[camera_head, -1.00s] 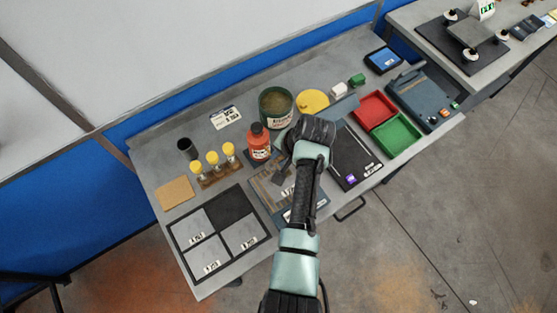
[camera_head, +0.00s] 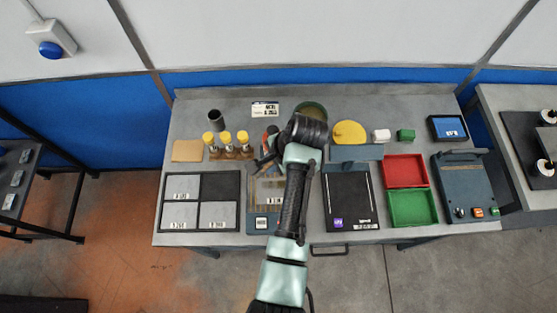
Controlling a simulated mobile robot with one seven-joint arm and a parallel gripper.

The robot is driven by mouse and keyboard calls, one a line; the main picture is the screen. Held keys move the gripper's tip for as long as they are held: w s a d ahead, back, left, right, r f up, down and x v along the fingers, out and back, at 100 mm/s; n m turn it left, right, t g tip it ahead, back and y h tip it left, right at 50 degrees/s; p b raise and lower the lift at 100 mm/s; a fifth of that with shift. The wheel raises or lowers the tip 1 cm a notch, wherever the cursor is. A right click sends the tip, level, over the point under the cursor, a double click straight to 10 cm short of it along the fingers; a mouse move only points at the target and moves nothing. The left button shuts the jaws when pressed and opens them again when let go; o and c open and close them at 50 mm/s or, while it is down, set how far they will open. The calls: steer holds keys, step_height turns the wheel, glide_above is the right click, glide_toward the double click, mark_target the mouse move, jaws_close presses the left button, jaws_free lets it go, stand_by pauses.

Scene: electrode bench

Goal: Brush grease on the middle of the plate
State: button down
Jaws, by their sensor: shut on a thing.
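The plate (camera_head: 267,189) is a brownish-grey striped piece on a blue-grey holder (camera_head: 258,228) at the bench's front middle. My gripper (camera_head: 262,164) is over the plate's far edge, pointing down-left. It is shut on a slim thing, probably the brush, which is mostly hidden by the fingers and wrist. I cannot tell whether it touches the plate. The green grease tin (camera_head: 311,108) stands behind my wrist, with only its top showing. My arm covers the plate's right side.
A red bottle (camera_head: 272,131) stands just behind my gripper, partly hidden. Yellow-capped vials (camera_head: 227,139) stand in a rack to the left. A tile mat (camera_head: 180,208) lies front left. A black tray (camera_head: 347,200), red bin (camera_head: 404,171) and green bin (camera_head: 412,208) are to the right.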

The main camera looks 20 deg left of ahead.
steer(key=shift+a+f+b, duration=0.25)
steer(key=shift+f+b, duration=0.15)
step_height(320, 180, down, 4)
steer(key=b, duration=0.4)
steer(key=shift+f, duration=0.15)
